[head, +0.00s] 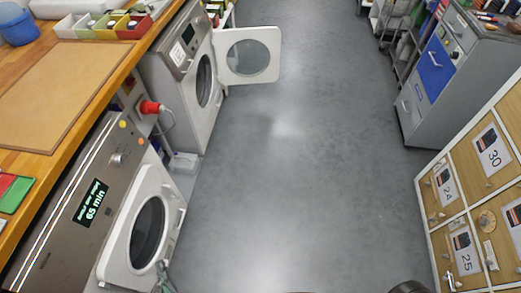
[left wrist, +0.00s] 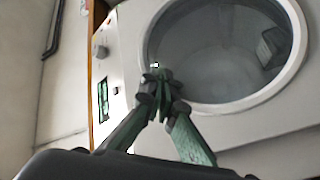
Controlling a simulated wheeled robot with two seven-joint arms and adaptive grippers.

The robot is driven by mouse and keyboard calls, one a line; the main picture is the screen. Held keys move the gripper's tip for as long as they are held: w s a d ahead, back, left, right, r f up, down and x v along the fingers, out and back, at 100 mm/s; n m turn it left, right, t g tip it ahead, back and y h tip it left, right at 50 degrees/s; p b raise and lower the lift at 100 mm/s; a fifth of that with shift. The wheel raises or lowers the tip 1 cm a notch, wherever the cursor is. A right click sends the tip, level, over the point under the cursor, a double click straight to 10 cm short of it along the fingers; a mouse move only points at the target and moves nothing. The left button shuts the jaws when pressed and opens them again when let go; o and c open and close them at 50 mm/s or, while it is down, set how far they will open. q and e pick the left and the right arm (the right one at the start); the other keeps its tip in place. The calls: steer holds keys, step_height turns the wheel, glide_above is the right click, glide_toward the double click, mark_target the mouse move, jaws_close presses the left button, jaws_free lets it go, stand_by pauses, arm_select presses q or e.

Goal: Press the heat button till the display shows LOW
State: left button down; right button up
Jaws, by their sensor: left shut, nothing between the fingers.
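The near machine has a tilted grey control panel (head: 62,225) on the left of the head view. Its dark display (head: 90,204) reads "65 min" in green, with a smaller line above that I cannot read for sure. I cannot tell which control is the heat button. My left gripper (head: 163,278) is at the bottom edge, in front of the round door. In the left wrist view the gripper (left wrist: 158,78) is shut and empty before the door glass (left wrist: 220,45), with the display (left wrist: 103,99) to its left.
A second machine (head: 185,75) stands farther back, its round door (head: 250,57) open into the aisle. A wooden worktop (head: 50,90) runs along the left. Drawers (head: 480,190) and a grey cabinet (head: 465,80) line the right. The floor (head: 300,170) between is clear.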

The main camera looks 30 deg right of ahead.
mark_target(108, 212)
arm_select(q)
steer(key=w+d+r+n+y+p, duration=0.2)
steer(key=w+r+n+p, duration=0.2)
steer(key=r, duration=0.7)
steer(key=w+d+r+n+y+p, duration=0.1)
steer(key=w+r+n+y+p, duration=0.2)
steer(key=r, duration=0.7)
steer(key=w+n+p, duration=0.1)
steer(key=w+n, duration=0.1)
steer(key=w, duration=0.1)
steer(key=shift+w+d+r+n+p, duration=0.35)
steer(key=shift+w+d+n, duration=0.05)
arm_select(e)
steer(key=s+d+r+g, duration=0.1)
steer(key=s+g, duration=0.1)
steer(key=s, duration=0.4)
steer(key=s+d+r+g+h, duration=0.1)
steer(key=s+g, duration=0.1)
steer(key=s, duration=0.5)
steer(key=shift+d+r, duration=0.2)
steer(key=shift+d, duration=0.2)
